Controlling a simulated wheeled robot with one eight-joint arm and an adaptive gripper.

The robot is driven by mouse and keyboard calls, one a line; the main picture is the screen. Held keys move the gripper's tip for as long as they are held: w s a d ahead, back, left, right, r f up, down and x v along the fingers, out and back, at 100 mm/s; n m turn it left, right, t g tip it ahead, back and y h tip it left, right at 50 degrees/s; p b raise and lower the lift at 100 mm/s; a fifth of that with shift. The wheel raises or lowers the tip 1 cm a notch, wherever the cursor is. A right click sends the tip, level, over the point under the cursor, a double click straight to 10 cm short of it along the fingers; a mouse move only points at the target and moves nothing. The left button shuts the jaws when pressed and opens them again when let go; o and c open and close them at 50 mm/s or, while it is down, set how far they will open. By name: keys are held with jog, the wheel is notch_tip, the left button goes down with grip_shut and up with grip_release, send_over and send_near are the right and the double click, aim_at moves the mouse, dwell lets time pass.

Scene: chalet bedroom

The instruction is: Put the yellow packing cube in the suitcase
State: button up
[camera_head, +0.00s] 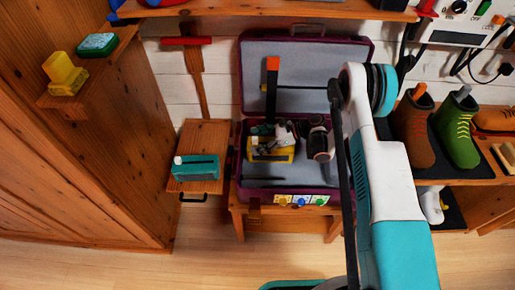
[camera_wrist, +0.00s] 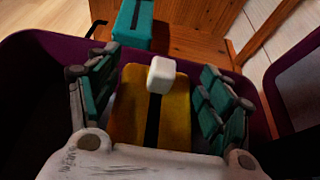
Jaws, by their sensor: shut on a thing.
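The yellow packing cube (camera_head: 259,153) has a dark strap and a white tab and sits low inside the open purple suitcase (camera_head: 241,186), at its left side. In the wrist view the cube (camera_wrist: 178,107) lies between my fingers. My gripper (camera_head: 277,134) is over the cube in the suitcase, its teal finger pads (camera_wrist: 157,97) on either side of the cube and shut on it. The suitcase's purple wall (camera_wrist: 50,42) shows around the gripper in the wrist view. The cube's underside is hidden, so I cannot tell if it touches the suitcase floor.
A teal packing cube (camera_head: 195,168) lies on a small wooden stand (camera_head: 205,133) left of the suitcase. The grey-lined lid (camera_head: 305,65) stands open behind. Boots (camera_head: 457,130) stand on a shelf at right. Open floor (camera_head: 200,246) lies in front.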

jog(key=shift+f+b, duration=0.65)
jog(key=shift+f, duration=1.3)
jog(key=shift+f, duration=0.15)
jog(key=o, duration=1.5)
jog(key=shift+o, duration=0.2)
